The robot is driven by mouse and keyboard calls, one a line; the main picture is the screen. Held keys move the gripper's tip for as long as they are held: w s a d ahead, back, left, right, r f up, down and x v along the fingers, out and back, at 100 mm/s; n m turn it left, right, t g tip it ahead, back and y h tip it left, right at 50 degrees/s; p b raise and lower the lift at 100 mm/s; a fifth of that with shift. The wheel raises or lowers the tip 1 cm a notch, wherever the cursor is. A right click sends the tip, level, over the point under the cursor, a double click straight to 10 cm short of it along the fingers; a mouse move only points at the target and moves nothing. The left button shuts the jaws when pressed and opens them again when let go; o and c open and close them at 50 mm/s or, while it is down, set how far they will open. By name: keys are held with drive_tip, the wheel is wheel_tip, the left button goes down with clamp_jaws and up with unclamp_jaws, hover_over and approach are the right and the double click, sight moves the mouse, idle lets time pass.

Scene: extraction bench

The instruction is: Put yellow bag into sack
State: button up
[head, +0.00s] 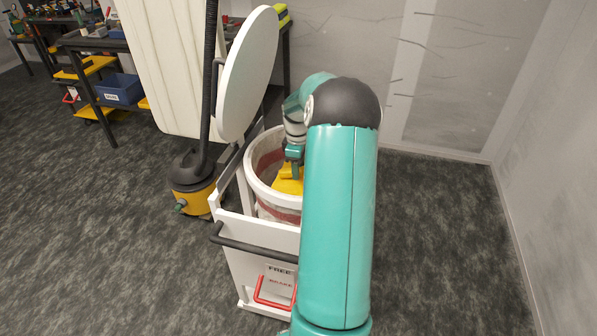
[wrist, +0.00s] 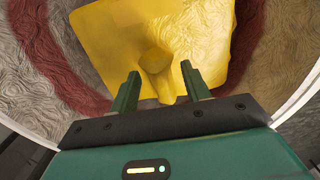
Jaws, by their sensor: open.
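The yellow bag (wrist: 150,35) lies inside the sack, against its white and red cloth, in the wrist view. In the head view a part of the yellow bag (head: 288,183) shows inside the sack's mouth. The sack (head: 262,157) is an open round container with a white rim and a red band, held in a white cart. My gripper (wrist: 162,88) is open, its two fingers apart, with the bag's gathered end between or just beyond the fingertips. In the head view my gripper (head: 293,165) is over the sack's mouth, partly hidden by my arm.
The white cart (head: 240,232) has a dark handle and a raised round lid (head: 248,75). A yellow and black vacuum (head: 192,182) stands left of it. A workbench with a blue bin (head: 120,88) is at back left. The floor at right is clear.

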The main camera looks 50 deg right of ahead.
wheel_tip(320, 180, up, 10)
drive_tip(key=shift+w+f, duration=0.15)
drive_tip(key=shift+f, duration=0.05)
